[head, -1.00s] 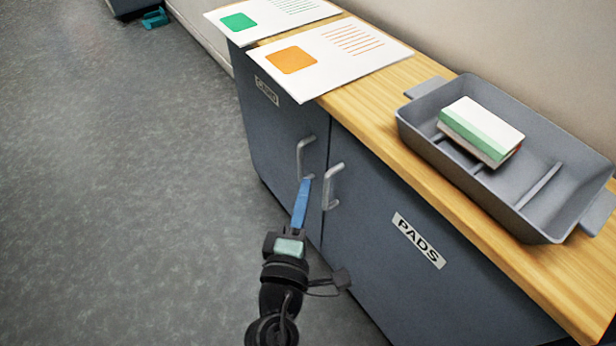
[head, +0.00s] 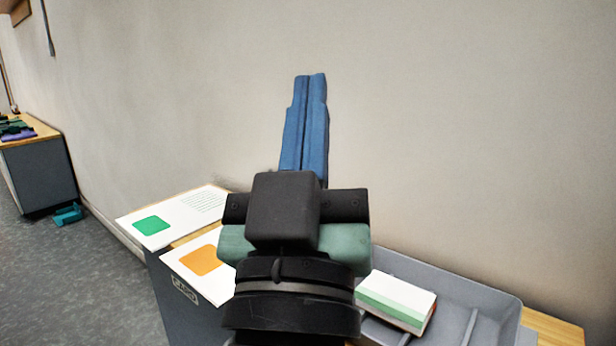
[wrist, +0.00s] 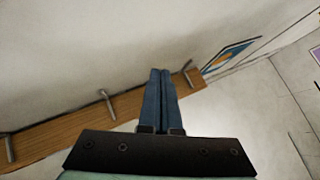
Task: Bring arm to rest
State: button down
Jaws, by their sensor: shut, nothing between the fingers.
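My gripper (head: 310,78) is raised in front of the wall in the head view, its blue fingers pointing up. The fingers are pressed together with nothing between them. In the wrist view my gripper (wrist: 160,72) also shows its two blue fingers side by side and empty. In the head view my gripper and wrist stand in front of the cabinet and hide part of its top.
The cabinet (head: 172,318) holds a green-square sheet (head: 180,212), an orange-square sheet (head: 215,285) and a grey tray (head: 490,295) with a green-and-white block (head: 397,298). A wooden rail (wrist: 85,120) with pegs runs along a wall in the wrist view.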

jog(key=s+r+t+y, duration=0.2)
jog(key=s+r, duration=0.4)
jog(key=r, duration=0.2)
notch_tip(320, 180, up, 29)
jog(key=p, duration=3.1)
jog(key=shift+w+r+m, duration=0.15)
jog(key=shift+w+m, duration=0.25)
jog(key=shift+w, duration=0.05)
jog(key=shift+a, duration=0.1)
